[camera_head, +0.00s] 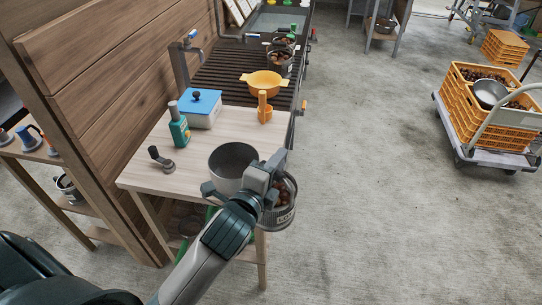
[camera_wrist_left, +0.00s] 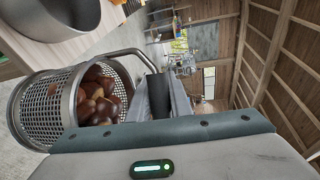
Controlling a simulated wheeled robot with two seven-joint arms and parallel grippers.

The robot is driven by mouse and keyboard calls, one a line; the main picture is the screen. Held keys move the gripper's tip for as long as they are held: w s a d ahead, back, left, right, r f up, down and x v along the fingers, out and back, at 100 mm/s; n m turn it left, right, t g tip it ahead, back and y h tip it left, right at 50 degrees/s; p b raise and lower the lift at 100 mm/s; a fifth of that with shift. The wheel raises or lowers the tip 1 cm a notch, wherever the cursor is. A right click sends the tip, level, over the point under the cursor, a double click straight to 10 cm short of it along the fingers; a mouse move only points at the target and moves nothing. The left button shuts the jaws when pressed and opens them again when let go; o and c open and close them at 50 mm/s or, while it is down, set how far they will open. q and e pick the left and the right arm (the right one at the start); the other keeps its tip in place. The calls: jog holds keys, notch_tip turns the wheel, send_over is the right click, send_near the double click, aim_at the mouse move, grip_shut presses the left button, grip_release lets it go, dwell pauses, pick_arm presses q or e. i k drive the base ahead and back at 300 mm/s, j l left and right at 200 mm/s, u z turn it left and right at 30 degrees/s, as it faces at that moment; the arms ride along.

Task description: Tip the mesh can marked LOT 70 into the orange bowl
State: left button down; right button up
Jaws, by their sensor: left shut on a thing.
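My left gripper (camera_head: 268,178) is shut on the handle of a mesh can (camera_head: 283,216) at the right front edge of the wooden table. The orange bowl (camera_head: 263,79), with two side lugs, sits farther back on the dark slatted rack, apart from the can. My right gripper is not in view.
A steel pot (camera_head: 232,160) stands beside my gripper. An orange scoop (camera_head: 265,108), a green bottle (camera_head: 178,128), a blue-lidded box (camera_head: 201,106) and a dark metal fitting (camera_head: 161,158) are on the table (camera_head: 150,180). Two chestnut containers (camera_head: 279,61) stand behind the bowl.

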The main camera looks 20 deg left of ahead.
aim_at(271, 82)
jog(key=i+l, duration=0.2)
jog(key=i, duration=0.3)
jog(key=i+l, duration=0.2)
jog(key=i, duration=0.25)
jog(key=i+l, duration=0.2)
jog(key=i, duration=0.3)
jog(key=i+l, duration=0.2)
jog(key=i, duration=0.3)
jog(key=i+l, duration=0.25)
jog(key=i, duration=0.2)
jog(key=u, duration=1.2)
